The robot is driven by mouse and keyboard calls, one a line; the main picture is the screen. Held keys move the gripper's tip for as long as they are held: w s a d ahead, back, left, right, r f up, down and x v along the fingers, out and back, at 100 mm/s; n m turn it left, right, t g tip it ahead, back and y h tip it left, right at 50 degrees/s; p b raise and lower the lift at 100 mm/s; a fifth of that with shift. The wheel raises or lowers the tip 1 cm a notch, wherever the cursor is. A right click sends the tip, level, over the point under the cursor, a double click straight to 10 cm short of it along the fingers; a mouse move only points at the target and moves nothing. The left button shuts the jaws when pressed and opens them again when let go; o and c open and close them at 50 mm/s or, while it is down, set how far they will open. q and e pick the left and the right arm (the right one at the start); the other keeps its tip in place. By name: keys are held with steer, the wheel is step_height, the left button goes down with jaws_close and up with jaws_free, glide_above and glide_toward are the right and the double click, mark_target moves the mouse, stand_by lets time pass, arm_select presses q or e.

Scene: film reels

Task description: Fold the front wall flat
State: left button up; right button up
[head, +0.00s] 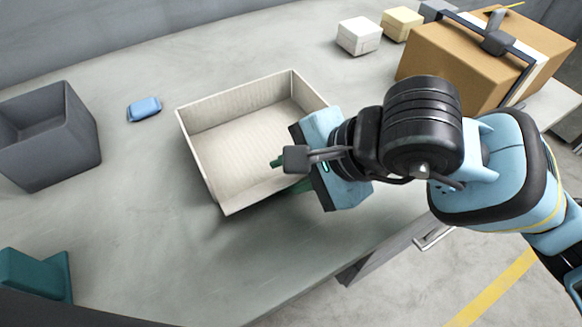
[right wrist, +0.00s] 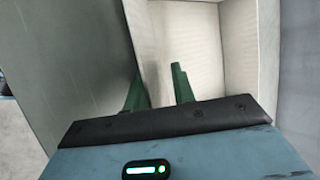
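The pale open box (head: 203,165) sits in the middle of the table. Its left, back and right walls stand up. The near wall (head: 248,204) shows as a thin rim at the front and seems upright; my right gripper covers part of it. My right gripper (head: 287,174) is over this near edge with its green fingers apart. One finger shows inside the box and the other on the near, outer side. In the right wrist view the fingers (right wrist: 160,90) show a gap, and the wall edge runs down to the left finger.
A grey bin (head: 75,135) stands at the left, with a blue block (head: 144,109) beside it. White (head: 358,36) and yellow (head: 402,23) boxes stand at the back. A brown carton (head: 450,60) is at the right.

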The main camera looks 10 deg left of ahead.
steer(key=v, duration=0.8)
steer(key=shift+f, duration=0.1)
stand_by(0.5)
